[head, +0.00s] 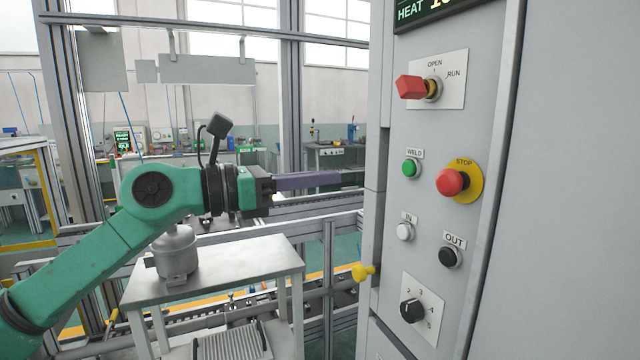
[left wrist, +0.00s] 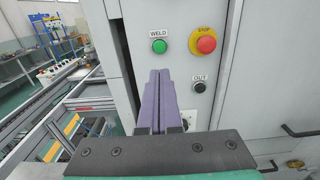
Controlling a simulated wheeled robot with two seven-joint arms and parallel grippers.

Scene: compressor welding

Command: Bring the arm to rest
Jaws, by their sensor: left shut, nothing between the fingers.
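My left arm is green and comes in from the left in the head view. Its gripper (head: 338,179) has purple fingers pointing right, toward the control cabinet (head: 570,200). In the left wrist view the two fingers (left wrist: 158,85) lie together, shut with nothing between them. They point at the cabinet front below the green WELD button (left wrist: 159,46) and left of the OUT button (left wrist: 199,87). I cannot tell exactly how far the fingertips are from the panel. My right gripper is in neither view.
The panel carries a red key-like switch (head: 412,87), a red STOP button (head: 451,181) and a numbered dial (head: 412,310). A metal compressor (head: 175,256) stands on a grey table (head: 240,262) below my arm.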

